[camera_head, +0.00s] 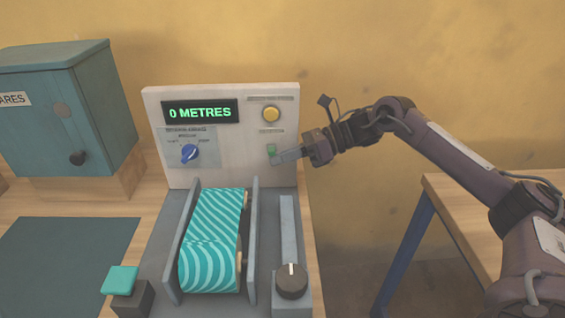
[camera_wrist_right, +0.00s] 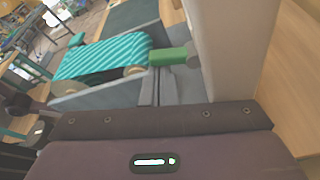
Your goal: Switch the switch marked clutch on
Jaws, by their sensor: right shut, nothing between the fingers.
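A green-handled switch (camera_head: 271,149) stands out from the lower right of the white panel, under a small label too small to read. In the right wrist view the green handle (camera_wrist_right: 168,56) sticks out from a grey round base at the panel. My right gripper (camera_head: 283,157) is shut and empty, with its fingertips at the switch, close in front of the panel. In the wrist view the closed fingers (camera_wrist_right: 157,92) point toward the handle; a small gap seems to show, but I cannot tell about contact. My left gripper is not in view.
Below are a striped teal belt (camera_head: 212,235), a black knob (camera_head: 291,281) and a teal-topped block (camera_head: 120,280). A blue cabinet (camera_head: 50,120) stands left.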

